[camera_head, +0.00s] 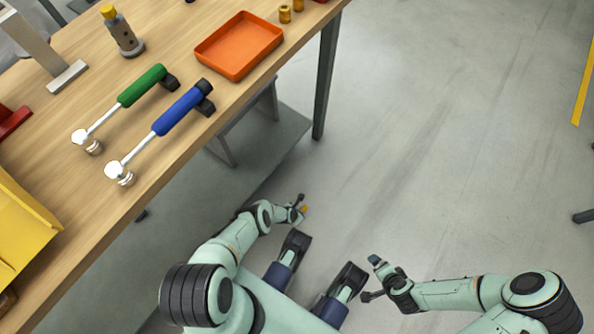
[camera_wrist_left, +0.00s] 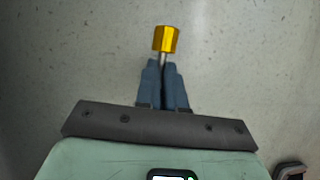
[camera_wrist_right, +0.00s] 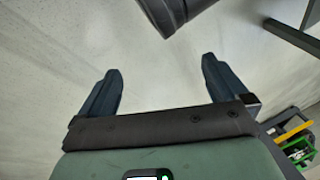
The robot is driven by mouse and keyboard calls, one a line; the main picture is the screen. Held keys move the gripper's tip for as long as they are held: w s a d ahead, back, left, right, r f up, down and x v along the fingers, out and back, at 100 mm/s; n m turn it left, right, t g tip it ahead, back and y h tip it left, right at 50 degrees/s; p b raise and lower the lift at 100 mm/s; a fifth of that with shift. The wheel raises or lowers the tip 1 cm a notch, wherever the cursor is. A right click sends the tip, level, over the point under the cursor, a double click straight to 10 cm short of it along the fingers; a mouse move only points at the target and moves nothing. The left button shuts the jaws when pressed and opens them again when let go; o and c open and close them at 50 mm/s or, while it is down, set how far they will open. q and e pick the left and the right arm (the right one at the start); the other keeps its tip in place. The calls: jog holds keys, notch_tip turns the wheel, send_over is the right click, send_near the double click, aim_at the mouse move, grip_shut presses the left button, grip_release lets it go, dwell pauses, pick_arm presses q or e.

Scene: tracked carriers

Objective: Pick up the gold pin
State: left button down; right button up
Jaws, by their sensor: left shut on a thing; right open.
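A gold pin (camera_wrist_left: 166,39) with a faceted gold head and a thin silver shaft is in the left wrist view. My left gripper (camera_wrist_left: 162,68) is shut on its shaft, and the head sticks out past the fingertips. In the head view the pin (camera_head: 304,209) is a small gold spot at my left gripper (camera_head: 299,207), over the floor and clear of the table. My right gripper (camera_wrist_right: 161,75) is open with nothing between its fingers; in the head view it is low at the centre right, away from the table.
The wooden table (camera_head: 200,146) is at the upper left. On it are an orange tray (camera_head: 207,63), gold pieces (camera_head: 285,14), green-handled (camera_head: 142,86) and blue-handled (camera_head: 178,111) tools, a grey post with a gold top (camera_head: 122,36) and a yellow bin (camera_head: 22,225).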

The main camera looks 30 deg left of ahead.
pick_arm(q)
notch_tip(320, 180, up, 17)
jog(key=p, duration=1)
pick_arm(e)
jog(key=s+a+r+n+g+y, duration=0.1)
jog(key=s+a+r+g, duration=0.3)
jog(key=s+r, duration=0.7)
jog(key=shift+s+a+y, duration=0.3)
jog(key=shift+s+a, duration=0.15)
jog(key=shift+f, duration=0.1)
